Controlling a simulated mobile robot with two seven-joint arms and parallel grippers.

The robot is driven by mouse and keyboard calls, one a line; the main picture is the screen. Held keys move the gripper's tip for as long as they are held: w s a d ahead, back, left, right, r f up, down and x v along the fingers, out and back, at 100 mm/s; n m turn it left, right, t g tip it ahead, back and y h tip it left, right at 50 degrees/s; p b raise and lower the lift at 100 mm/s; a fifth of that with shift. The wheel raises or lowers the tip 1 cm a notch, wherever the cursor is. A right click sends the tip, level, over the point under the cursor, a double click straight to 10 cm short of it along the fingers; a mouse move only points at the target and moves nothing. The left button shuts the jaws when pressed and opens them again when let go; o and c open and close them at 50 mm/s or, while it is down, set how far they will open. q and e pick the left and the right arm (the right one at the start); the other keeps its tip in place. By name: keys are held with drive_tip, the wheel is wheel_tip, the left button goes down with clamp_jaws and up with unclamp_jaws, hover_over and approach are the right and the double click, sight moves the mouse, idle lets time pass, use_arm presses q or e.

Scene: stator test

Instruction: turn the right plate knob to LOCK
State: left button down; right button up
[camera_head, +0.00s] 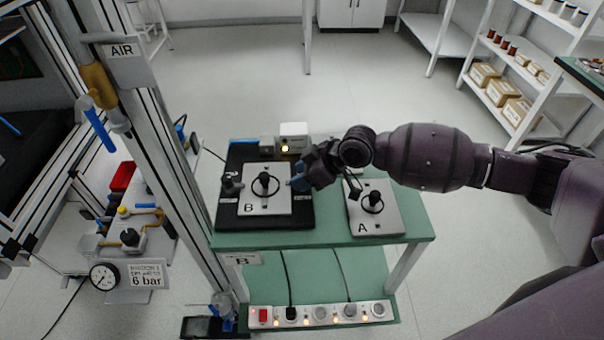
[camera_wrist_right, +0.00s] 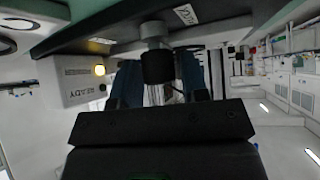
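Plate B (camera_head: 255,208) is a pale square plate on a black base (camera_head: 226,222) on the green table. A dark left knob (camera_head: 230,187) stands at the base's left edge. My right gripper (camera_head: 299,183) reaches in from the right, its blue fingertips at the right edge of plate B, and it hides the right knob there. In the right wrist view a black knob (camera_wrist_right: 157,66) sits between my two dark blue fingers, pale post beyond it. I cannot tell whether they press on it. The small labels are unreadable. My left gripper is not in view.
Plate A (camera_head: 385,222) lies on the green table (camera_head: 335,236) right of the base, under my right arm. A white box with a lit yellow lamp (camera_head: 294,133) stands behind; it also shows in the wrist view (camera_wrist_right: 75,82). A metal frame post (camera_head: 160,150) rises at left.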

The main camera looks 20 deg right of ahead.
drive_tip(key=shift+o, duration=1.1)
drive_tip(key=shift+d+r, duration=0.1)
drive_tip(key=shift+r, duration=0.05)
drive_tip(key=p+v, duration=0.1)
drive_tip(key=v, duration=0.9)
drive_tip(key=shift+s+r, duration=0.15)
